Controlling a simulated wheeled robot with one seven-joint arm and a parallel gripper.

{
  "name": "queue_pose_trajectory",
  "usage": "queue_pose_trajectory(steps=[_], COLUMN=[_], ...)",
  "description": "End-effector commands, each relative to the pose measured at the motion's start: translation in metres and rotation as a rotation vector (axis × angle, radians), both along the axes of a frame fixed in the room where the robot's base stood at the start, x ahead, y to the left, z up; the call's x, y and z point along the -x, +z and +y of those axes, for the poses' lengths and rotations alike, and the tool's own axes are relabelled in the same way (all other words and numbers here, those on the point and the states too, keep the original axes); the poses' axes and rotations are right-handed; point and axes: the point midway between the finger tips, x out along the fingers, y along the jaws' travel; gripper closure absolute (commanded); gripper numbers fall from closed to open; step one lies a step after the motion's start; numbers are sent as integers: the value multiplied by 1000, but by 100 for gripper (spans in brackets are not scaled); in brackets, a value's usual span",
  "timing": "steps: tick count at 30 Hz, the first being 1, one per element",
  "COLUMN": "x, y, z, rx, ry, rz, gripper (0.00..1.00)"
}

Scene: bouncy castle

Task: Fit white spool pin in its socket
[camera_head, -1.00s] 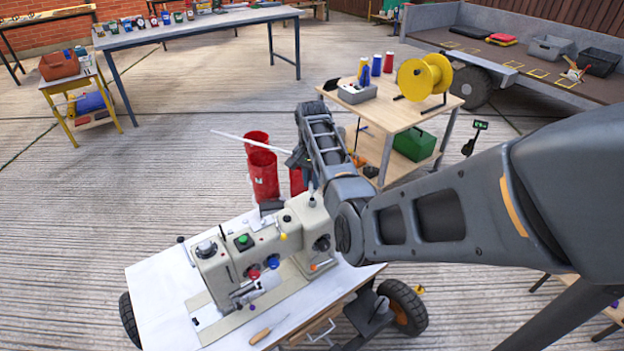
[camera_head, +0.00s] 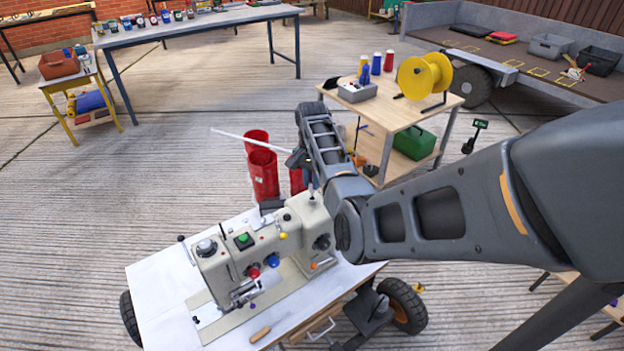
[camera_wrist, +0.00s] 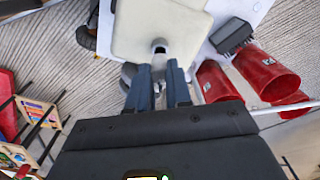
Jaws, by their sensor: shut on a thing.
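A cream sewing machine (camera_head: 262,240) stands on a white-topped cart (camera_head: 160,290). My gripper (camera_head: 312,188) points down over the far right end of its top, and the arm hides part of it. In the wrist view, my gripper's two fingers (camera_wrist: 158,88) are close together, just short of the machine's cream top (camera_wrist: 160,25). A small round grey fitting with a pale rim (camera_wrist: 159,45) shows at the machine's edge, in line with the gap. The white spool pin is too small and covered to make out clearly between the fingers. I cannot tell whether it touches the socket.
Red bins (camera_head: 263,175) stand behind the cart. A wooden table (camera_head: 400,115) with a yellow reel (camera_head: 424,74) is behind the arm. A wooden handle (camera_head: 260,334) lies on the cart's near edge.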

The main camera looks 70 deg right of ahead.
Motion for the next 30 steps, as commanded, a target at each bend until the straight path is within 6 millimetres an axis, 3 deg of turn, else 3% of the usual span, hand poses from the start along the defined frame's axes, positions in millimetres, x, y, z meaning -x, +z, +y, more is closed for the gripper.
queue_pose_trajectory(steps=[30], x=[0], y=[-13], z=[0], rx=[-1], ry=[0], rz=[1], gripper=[100])
